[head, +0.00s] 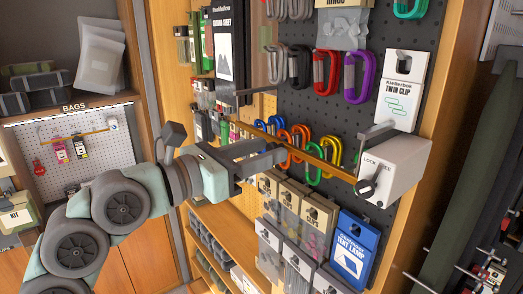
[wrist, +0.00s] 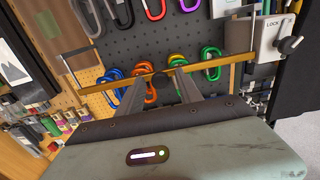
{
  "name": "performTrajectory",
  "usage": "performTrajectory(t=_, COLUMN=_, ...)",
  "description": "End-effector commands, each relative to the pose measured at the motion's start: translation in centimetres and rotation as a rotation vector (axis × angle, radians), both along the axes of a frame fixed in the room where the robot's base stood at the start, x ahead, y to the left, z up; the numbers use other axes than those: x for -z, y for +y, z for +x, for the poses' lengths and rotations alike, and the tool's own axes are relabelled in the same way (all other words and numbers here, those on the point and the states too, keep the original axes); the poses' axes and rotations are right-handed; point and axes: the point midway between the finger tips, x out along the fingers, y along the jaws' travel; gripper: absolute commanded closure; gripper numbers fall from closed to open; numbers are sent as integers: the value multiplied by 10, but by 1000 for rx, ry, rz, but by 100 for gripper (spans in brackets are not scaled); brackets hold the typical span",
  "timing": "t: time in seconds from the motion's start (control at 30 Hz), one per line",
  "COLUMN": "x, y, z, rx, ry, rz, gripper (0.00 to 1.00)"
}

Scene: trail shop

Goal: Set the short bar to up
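A thin brass-coloured bar (head: 335,170) runs across the front of the pegboard, before several hanging carabiners. Its right end meets a white box (head: 395,170) marked LOCK and FREE, with a dark knob (head: 368,187). The bar (wrist: 220,64) and box (wrist: 274,40) also show in the wrist view. A similar bar (head: 80,133) crosses the BAGS display at the left; I cannot tell surely which bar is the short one. My gripper (head: 275,156) is at the nearer bar. In the wrist view its fingers (wrist: 160,77) are apart, with the bar across their tips; contact is unclear.
Blue, orange and green carabiners (head: 299,134) hang close behind the bar. Packaged goods (head: 290,205) hang below it, and a blue tent lamp pack (head: 354,248) hangs lower right. Larger carabiners (head: 362,78) hang above. A wooden post (head: 447,100) borders the panel's right side.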

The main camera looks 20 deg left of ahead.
Motion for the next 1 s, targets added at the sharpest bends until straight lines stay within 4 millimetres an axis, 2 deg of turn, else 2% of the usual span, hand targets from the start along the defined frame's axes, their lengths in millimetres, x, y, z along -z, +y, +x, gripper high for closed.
performTrajectory(t=0.07, x=0, y=0, z=0, rx=0, ry=0, rz=0, gripper=65)
performTrajectory(t=0.5, x=0, y=0, z=0, rx=0, ry=0, rz=0, gripper=100)
performTrajectory(t=1.0, x=0, y=0, z=0, rx=1, ry=-1, rz=0, gripper=100)
